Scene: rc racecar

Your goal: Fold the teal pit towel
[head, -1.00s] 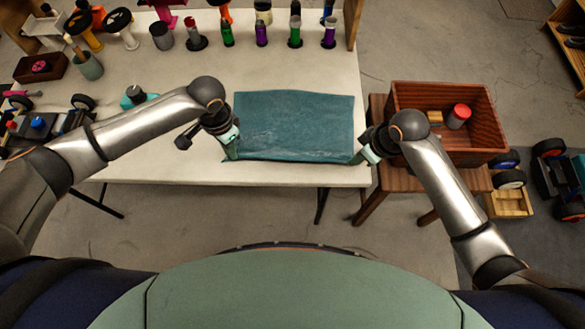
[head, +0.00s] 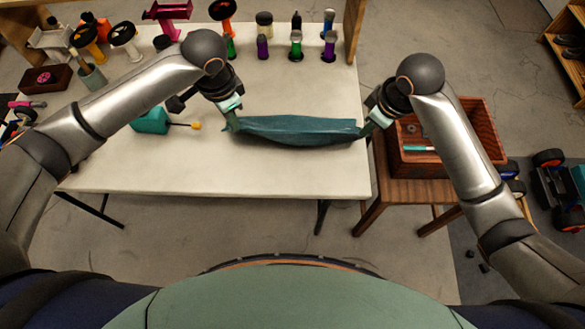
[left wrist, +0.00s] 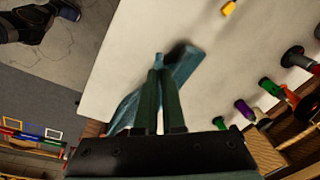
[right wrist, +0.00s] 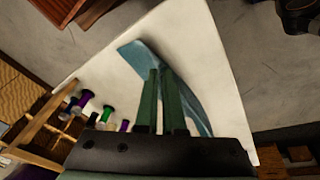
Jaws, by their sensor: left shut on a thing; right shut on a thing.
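The teal towel (head: 295,127) is lifted at its two near corners and hangs bunched in a narrow band over the white table. My left gripper (head: 230,122) is shut on the towel's left corner. My right gripper (head: 366,130) is shut on its right corner, near the table's right edge. The towel also shows beyond the fingers in the left wrist view (left wrist: 183,68) and in the right wrist view (right wrist: 180,75). How its far part lies on the table is partly hidden by the raised part.
The white table (head: 270,178) is bare in front of the towel. A teal tool with a yellow tip (head: 152,121) lies to the left. A wooden crate (head: 485,130) on a stool stands beside the table's right edge.

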